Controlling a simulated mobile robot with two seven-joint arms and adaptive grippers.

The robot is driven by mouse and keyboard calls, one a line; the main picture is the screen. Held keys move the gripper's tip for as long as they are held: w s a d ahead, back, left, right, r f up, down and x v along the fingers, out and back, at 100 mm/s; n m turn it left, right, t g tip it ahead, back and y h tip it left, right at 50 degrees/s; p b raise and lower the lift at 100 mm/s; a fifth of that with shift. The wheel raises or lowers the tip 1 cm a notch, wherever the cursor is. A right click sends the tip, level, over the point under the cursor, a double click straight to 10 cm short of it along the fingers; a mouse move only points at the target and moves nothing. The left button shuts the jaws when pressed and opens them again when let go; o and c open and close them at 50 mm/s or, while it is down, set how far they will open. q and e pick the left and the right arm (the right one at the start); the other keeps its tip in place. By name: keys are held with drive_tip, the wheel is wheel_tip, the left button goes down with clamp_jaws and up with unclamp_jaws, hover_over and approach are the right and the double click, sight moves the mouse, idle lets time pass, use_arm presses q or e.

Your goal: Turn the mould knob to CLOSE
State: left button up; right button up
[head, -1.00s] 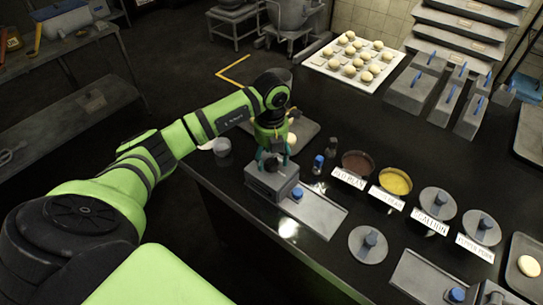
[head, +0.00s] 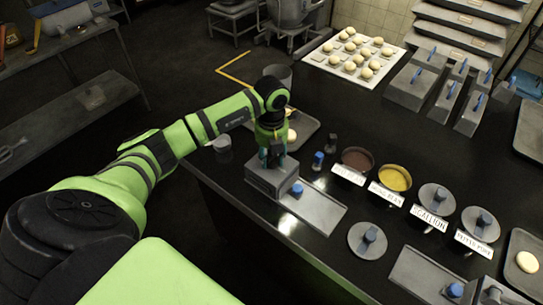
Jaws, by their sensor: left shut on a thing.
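The mould (head: 268,183) is a grey metal block with a long flat plate (head: 318,212) running to its right, on the near left part of the black counter. My left gripper (head: 271,158) points down right above the block and is shut on the dark mould knob on its top. The fingers hide most of the knob, and I cannot read any CLOSE mark or tell its angle. A blue knob (head: 297,188) sits at the block's right side. My right gripper is not in view.
Bowls of brown filling (head: 357,159) and yellow filling (head: 395,178), with labels, stand to the right. Lidded containers (head: 436,198) and a round lid (head: 367,240) are near them. A tray (head: 305,125) lies behind my gripper. A bun tray (head: 353,62) is farther back.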

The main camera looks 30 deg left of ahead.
use_arm(q)
drive_tip(key=m+b, duration=0.2)
drive_tip(key=m, duration=0.1)
drive_tip(key=m+b, duration=0.1)
drive_tip(key=b, duration=0.1)
drive_tip(key=shift+a+f, duration=0.1)
drive_tip(key=shift+f, duration=0.15)
drive_tip(key=m+b, duration=0.4)
drive_tip(key=shift+m, duration=0.4)
drive_tip(key=m+b, duration=0.3)
drive_tip(key=m, duration=0.1)
drive_tip(key=shift+m, duration=0.3)
drive_tip(key=shift+r+m+b, duration=0.2)
drive_tip(key=shift+m+b, duration=0.95)
drive_tip(key=shift+m, duration=0.85)
drive_tip(key=o, duration=1.2)
drive_tip(key=shift+c, duration=0.2)
